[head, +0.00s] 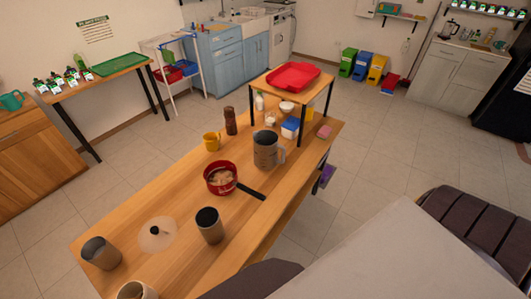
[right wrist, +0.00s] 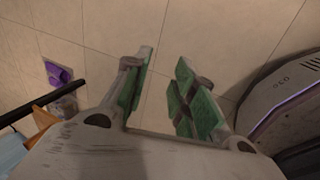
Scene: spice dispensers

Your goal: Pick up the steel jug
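The steel jug (head: 266,150) is a grey, roughly cylindrical vessel with a handle on its right side. It stands upright on the wooden table (head: 165,205), behind the red pan (head: 220,178). My right gripper (right wrist: 165,66) shows in the right wrist view with its green-padded fingers apart. Nothing is between them, and tiled floor lies beyond. The jug does not show in the right wrist view. My left gripper is in neither view, and the head view shows no fingers of the right one.
A brown grinder (head: 231,121) and a yellow mug (head: 211,141) stand left of the jug. A raised shelf with a red tray (head: 293,76) stands behind it. The pan's black handle (head: 251,191) points right. A dark-topped canister (head: 209,226) and grey cup (head: 101,253) stand nearer.

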